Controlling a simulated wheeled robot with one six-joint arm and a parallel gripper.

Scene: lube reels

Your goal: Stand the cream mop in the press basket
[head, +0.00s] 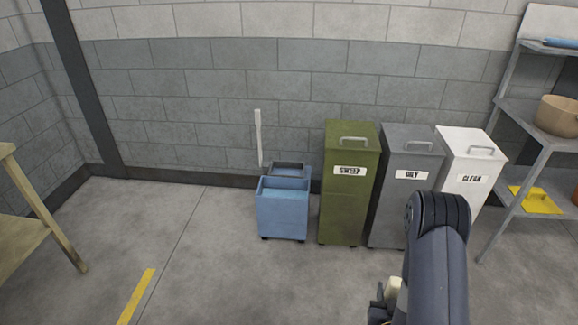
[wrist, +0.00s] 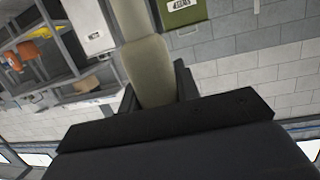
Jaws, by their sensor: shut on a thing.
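The cream mop (wrist: 148,70) is in my gripper (wrist: 157,88), and its pale shaft runs up out of the top of the wrist view. My gripper is shut on it, with dark fingers on either side. In the head view only a short cream piece (head: 394,286) shows beside my arm at the bottom; the mop's head is out of view. The blue press bucket (head: 283,212) stands on the floor by the wall, left of the bins and away from my gripper. Its press basket (head: 288,168) is at the top rear, with an upright white lever (head: 258,138); its inside is hidden.
A green SWEEP bin (head: 346,205), a grey OILY bin (head: 402,200) and a white CLEAN bin (head: 466,170) stand right of the bucket. A metal shelf (head: 535,105) is at the right and a wooden table (head: 25,235) at the left. The floor before the bucket is clear.

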